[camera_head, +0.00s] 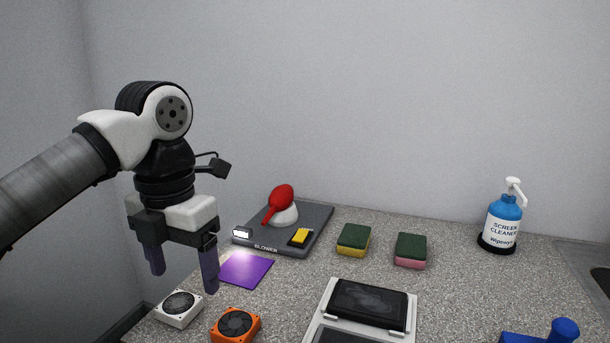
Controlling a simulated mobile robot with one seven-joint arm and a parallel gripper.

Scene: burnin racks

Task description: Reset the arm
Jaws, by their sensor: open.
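My gripper (182,273) hangs at the left, pointing down. Its two purple fingers are apart with nothing between them. The fingertips are in front of the table's left part, near a white fan (179,308) and a purple square (246,269). The right finger overlaps the purple square's left edge in the picture. I cannot tell how high above the table the fingers are. My arm comes in from the left edge.
An orange fan (236,326), a blower tray (310,220) with a red blower (281,199), two sponges (353,240) (410,251), a black-and-white device (368,305), a cleaner bottle (503,222) and a blue-handled item (563,331) stand on the grey speckled table (470,285). Walls close the back and left.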

